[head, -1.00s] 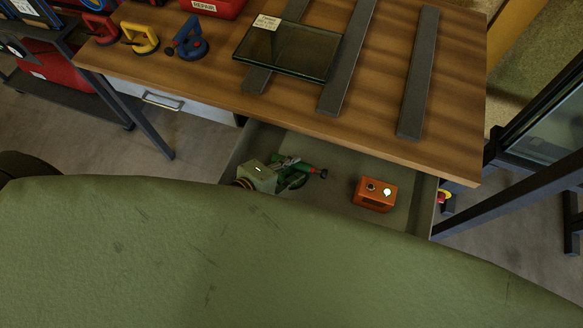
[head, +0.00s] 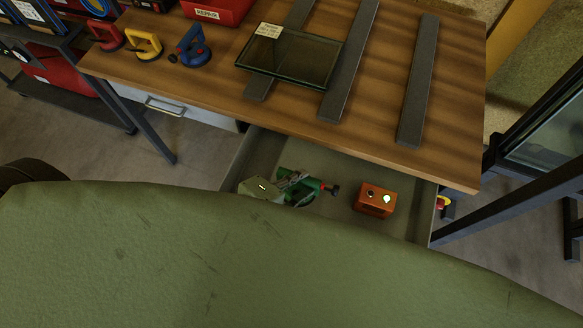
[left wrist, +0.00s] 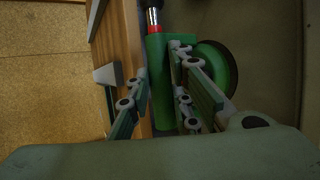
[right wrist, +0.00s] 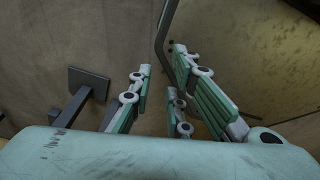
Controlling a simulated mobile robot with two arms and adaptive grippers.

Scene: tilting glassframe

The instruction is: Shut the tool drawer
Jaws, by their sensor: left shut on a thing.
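The tool drawer (head: 340,168) stands pulled out under the workbench; my green body hides its front. Inside it lie an orange box (head: 374,200) and a green suction lifter (head: 318,186) with a red and black knob. My left gripper (head: 291,183) reaches into the drawer. In the left wrist view the left gripper (left wrist: 160,75) is shut on the lifter's green handle (left wrist: 159,90), with the round green cup (left wrist: 217,68) beside one finger. My right gripper (right wrist: 161,62) is open and empty; it shows only in the right wrist view.
On the bench top (head: 210,85) lie a glass pane (head: 290,58), dark bars (head: 418,85), coloured suction lifters (head: 194,48) and a red REPAIR box (head: 215,10). A closed drawer (head: 190,112) is at left. A dark frame (head: 520,195) stands at right.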

